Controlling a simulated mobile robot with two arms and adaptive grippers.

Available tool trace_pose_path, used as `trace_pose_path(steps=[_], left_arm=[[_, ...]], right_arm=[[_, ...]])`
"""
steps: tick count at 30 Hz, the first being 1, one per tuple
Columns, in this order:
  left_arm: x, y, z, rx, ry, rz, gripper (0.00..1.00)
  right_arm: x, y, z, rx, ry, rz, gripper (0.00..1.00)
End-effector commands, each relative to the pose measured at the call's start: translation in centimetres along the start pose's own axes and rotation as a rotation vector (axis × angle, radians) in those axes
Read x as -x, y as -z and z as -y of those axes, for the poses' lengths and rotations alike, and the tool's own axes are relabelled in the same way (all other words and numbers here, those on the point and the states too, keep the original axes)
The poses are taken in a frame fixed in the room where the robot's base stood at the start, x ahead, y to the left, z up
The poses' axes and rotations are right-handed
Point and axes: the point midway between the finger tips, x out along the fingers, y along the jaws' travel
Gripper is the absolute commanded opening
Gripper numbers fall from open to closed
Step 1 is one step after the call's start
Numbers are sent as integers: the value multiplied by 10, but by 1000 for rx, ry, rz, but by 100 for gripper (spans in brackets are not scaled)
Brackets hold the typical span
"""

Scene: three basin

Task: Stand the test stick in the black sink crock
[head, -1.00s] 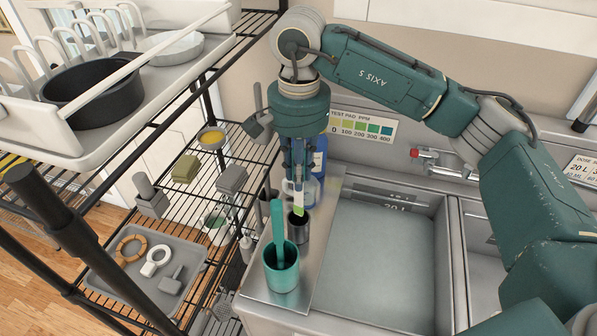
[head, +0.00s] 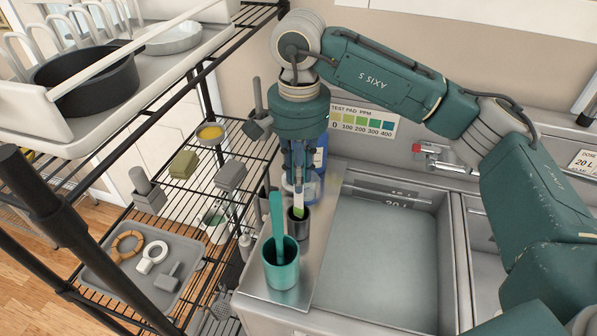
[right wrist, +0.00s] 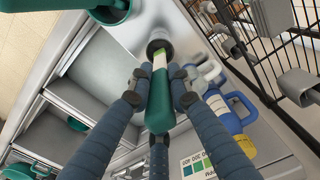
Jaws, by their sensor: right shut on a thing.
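My right gripper (head: 298,182) is shut on the test stick and points down over the steel ledge left of the sink. The test stick (head: 298,199) is upright, pale with a green pad at its lower end. In the right wrist view, its teal handle (right wrist: 160,103) lies between the fingers (right wrist: 159,88). The small black sink crock (head: 297,226) stands directly below and also shows in the right wrist view (right wrist: 159,42). The green end is at the crock's mouth; I cannot tell how far inside it is. My left gripper is not in view.
A teal crock (head: 281,270) holding a teal stick (head: 278,222) stands just in front of the black crock. A blue jug (right wrist: 231,108) is close behind. The sink basin (head: 380,250) lies right; a wire rack (head: 225,160) with several items stands left.

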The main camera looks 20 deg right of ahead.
Motion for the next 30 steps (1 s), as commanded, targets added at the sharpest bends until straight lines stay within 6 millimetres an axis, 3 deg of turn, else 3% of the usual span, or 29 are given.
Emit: trace_pose_path(steps=[30], left_arm=[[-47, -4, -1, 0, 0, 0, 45]], right_arm=[[-53, 0, 0, 0, 0, 0, 0]])
